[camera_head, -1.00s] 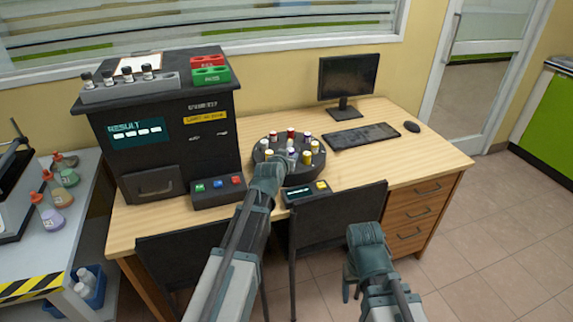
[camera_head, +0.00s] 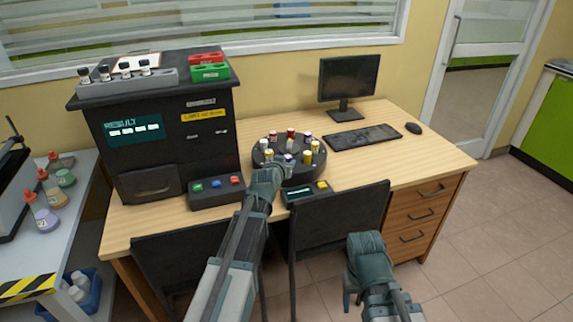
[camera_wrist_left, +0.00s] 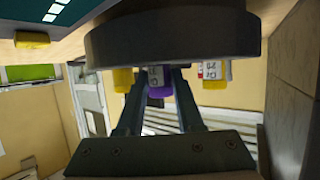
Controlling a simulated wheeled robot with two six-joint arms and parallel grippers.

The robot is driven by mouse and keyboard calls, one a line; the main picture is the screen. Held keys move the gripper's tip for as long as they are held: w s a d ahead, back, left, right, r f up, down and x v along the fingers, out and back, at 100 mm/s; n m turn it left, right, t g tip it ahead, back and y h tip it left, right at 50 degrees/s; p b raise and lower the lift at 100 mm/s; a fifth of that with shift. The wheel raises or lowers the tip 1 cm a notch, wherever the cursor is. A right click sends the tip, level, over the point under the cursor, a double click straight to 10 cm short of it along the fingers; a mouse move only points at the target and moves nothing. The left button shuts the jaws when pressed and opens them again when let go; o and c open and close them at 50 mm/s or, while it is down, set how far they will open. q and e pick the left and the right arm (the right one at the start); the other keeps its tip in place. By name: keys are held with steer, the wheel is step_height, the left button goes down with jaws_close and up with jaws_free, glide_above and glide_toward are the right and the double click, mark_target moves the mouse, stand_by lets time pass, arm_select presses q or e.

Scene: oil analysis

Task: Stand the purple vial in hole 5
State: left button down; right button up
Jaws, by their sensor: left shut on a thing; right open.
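The round black carousel (camera_head: 292,178) stands on the desk and holds several vials with coloured caps. My left gripper (camera_head: 282,165) is at its near side. In the left wrist view that gripper (camera_wrist_left: 158,76) is shut on the purple vial (camera_wrist_left: 159,84), whose purple cap shows between the fingers against the dark carousel edge (camera_wrist_left: 175,38). The vial's lower end is hidden, so I cannot tell whether it is seated. Hole numbers are not readable. My right gripper (camera_head: 352,290) is open and empty, low in front of the desk.
The black analyser (camera_head: 165,130) with its button box (camera_head: 216,192) stands left of the carousel. A small display box (camera_head: 306,192) sits at its near edge. Chair backs (camera_head: 340,220) stand before the desk. The keyboard (camera_head: 362,136) and monitor (camera_head: 348,78) are behind right.

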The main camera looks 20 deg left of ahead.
arm_select(q)
steer(key=c, duration=0.5)
jaws_free()
steer(key=shift+f, duration=0.1)
steer(key=shift+c, duration=0.2)
steer(key=shift+r+p, duration=0.3)
steer(key=p+v, duration=0.4)
steer(key=v, duration=0.8)
steer(key=shift+f, duration=0.1)
